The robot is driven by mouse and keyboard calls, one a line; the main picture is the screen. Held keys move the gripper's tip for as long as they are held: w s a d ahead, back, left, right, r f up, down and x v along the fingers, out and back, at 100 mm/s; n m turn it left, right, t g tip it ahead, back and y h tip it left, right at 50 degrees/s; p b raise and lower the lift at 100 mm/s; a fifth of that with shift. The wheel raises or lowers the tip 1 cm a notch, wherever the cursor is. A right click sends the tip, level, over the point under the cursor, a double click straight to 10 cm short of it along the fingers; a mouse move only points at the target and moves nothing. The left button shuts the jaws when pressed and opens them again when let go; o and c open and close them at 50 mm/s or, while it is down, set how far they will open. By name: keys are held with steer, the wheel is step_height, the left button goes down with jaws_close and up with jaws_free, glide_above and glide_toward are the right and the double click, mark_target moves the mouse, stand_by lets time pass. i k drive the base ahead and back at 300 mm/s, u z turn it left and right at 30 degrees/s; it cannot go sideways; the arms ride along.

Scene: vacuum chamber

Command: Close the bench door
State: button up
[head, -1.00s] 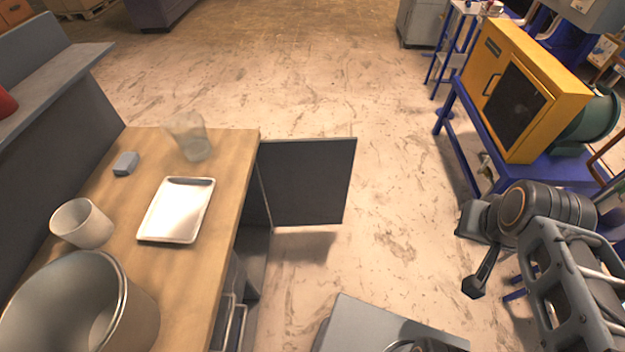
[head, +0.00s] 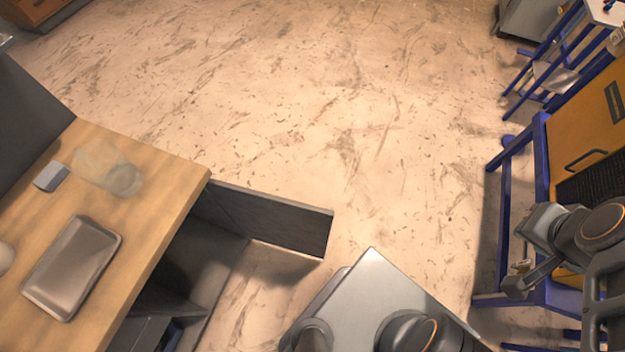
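The bench door (head: 275,220) is a dark grey panel. It stands open, sticking out to the right from the far end of the wooden-topped bench (head: 165,195). The dark cabinet opening (head: 190,270) shows below the bench top on the near side of the door. My gripper (head: 527,270) is at the right of the view, well apart from the door, with open floor between them. It looks empty, but its fingers are too small and dark to tell whether they are open or shut.
A metal tray (head: 72,268), a grey block (head: 51,177) and a clear glass (head: 108,170) are on the bench top. A yellow cabinet (head: 590,140) on a blue frame (head: 543,160) stands close to my arm at the right. The floor (head: 400,150) beyond the door is clear.

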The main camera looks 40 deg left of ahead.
mark_target(302, 228)
steer(key=i, duration=2.5)
steer(key=u, duration=4.55)
steer(key=i, duration=0.55)
steer(key=u, duration=0.35)
